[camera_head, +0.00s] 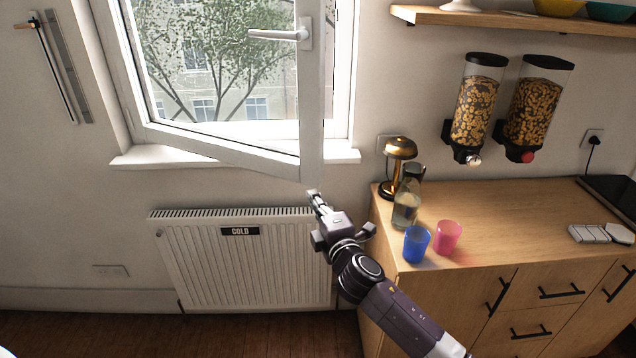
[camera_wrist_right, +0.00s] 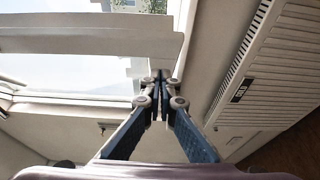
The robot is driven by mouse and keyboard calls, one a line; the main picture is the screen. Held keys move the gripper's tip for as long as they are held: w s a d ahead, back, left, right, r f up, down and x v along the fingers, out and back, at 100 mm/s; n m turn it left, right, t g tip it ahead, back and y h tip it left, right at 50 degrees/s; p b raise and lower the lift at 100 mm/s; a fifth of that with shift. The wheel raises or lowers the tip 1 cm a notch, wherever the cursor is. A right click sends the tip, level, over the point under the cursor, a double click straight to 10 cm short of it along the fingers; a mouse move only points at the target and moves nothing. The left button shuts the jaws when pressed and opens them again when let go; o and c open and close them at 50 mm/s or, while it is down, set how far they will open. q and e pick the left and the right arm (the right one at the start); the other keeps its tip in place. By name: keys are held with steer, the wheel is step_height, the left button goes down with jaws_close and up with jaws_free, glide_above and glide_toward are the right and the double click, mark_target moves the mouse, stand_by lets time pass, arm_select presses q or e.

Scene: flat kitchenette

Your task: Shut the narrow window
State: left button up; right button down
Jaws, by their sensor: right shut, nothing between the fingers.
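The narrow window (camera_head: 312,90) is a white-framed sash that stands ajar, swung into the room with its hinge side at the left. Its white handle (camera_head: 280,35) sticks out level to the left from the sash's right upright. My right gripper (camera_head: 312,194) is shut and empty, just below the sash's lower right corner and in front of the wall. In the right wrist view, the shut fingertips (camera_wrist_right: 160,78) point towards the window, with the sash frame (camera_wrist_right: 90,35) above them. I cannot tell whether they touch the sash. My left gripper is in neither view.
A ribbed radiator (camera_head: 235,265) marked COLD hangs under the white sill (camera_head: 160,157). To the right, a wooden counter (camera_head: 500,225) holds a brass lamp (camera_head: 400,150), a bottle (camera_head: 405,205), a blue cup (camera_head: 416,245) and a pink cup (camera_head: 447,238) close to my right arm.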

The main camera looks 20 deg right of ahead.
steer(key=w+d, duration=0.2)
steer(key=w, duration=0.1)
steer(key=w+p, duration=0.1)
steer(key=w, duration=0.1)
steer(key=shift+w+d, duration=0.1)
steer(key=shift+d, duration=0.3)
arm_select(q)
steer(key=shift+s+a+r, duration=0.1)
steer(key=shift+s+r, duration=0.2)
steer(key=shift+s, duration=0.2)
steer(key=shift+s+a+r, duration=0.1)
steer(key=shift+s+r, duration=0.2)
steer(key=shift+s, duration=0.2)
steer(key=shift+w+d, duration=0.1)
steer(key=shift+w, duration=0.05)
